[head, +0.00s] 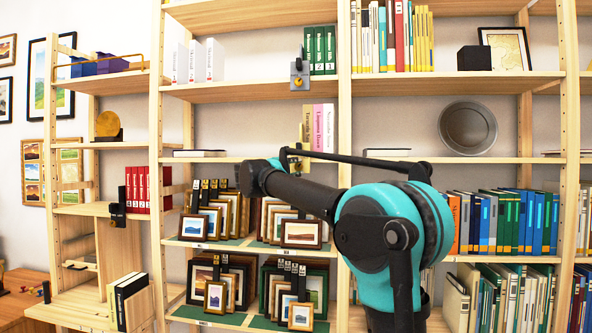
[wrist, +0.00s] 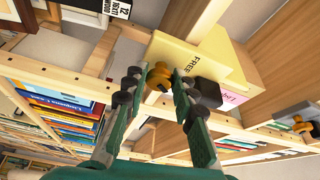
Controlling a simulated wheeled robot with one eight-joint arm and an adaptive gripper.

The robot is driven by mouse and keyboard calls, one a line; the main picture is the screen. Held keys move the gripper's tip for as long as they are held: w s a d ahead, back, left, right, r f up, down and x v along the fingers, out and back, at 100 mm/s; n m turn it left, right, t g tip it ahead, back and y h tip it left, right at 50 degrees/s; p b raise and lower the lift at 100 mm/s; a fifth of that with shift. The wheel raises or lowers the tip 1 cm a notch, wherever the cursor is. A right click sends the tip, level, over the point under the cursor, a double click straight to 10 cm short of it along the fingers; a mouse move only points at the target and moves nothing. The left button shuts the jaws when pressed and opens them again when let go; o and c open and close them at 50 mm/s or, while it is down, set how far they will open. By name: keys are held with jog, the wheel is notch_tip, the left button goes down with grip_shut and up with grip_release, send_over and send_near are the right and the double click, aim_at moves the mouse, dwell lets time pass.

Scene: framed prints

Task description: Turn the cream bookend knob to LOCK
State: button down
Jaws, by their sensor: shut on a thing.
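The cream bookend (wrist: 205,52) is in the upper middle of the wrist view, with the word FREE printed on its face. Its orange-yellow knob (wrist: 158,80) sits between the fingertips of my gripper (wrist: 157,76), which is shut on it. The fingers hide part of the knob, so I cannot tell exactly where it points. No LOCK word is readable. In the head view the cream bookend (head: 307,122) stands against upright books on a middle shelf.
A pink book (wrist: 236,97) stands beside the bookend. A grey bookend with an orange knob (wrist: 297,124) is at the right of the wrist view; in the head view a grey bookend (head: 298,76) is on the shelf above. Framed prints (head: 302,233) fill lower shelves.

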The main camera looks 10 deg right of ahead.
jog(key=shift+m+g, duration=0.4)
jog(key=shift+m, duration=0.6)
jog(key=c, duration=1.2)
grip_release()
jog(key=shift+r, duration=0.1)
jog(key=v, duration=1.2)
jog(key=shift+s+d, duration=0.1)
